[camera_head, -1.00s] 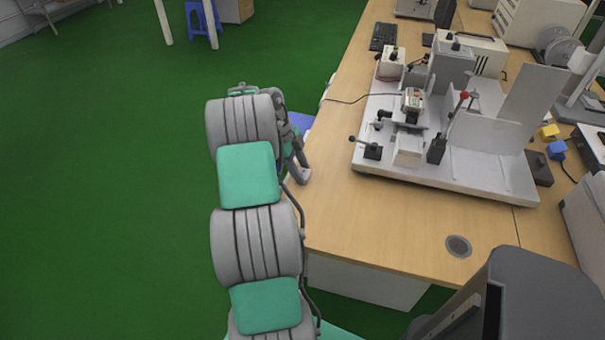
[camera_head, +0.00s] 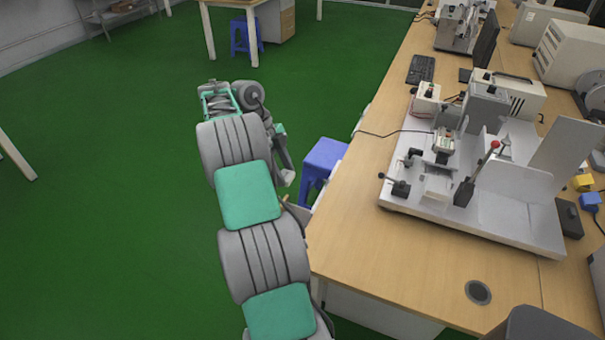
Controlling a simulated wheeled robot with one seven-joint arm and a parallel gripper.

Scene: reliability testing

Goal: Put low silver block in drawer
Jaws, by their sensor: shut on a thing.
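My gripper (camera_head: 284,168) hangs beyond my arm's bend, over the floor left of the wooden table. It is seen from behind and is partly hidden by my arm. It is shut on a small grey thing at its lower end, which seems to be the low silver block; fingers and block are hard to tell apart. A small light wooden edge (camera_head: 298,213) shows below the gripper beside the table's left side, mostly behind my arm. I cannot tell whether it is the drawer.
The wooden table (camera_head: 405,255) fills the right side, with a white test rig (camera_head: 490,222) on it. A blue stool (camera_head: 325,156) stands by its left edge, close right of my gripper. A keyboard (camera_head: 420,69) lies further back. Green floor (camera_head: 110,220) at left is clear.

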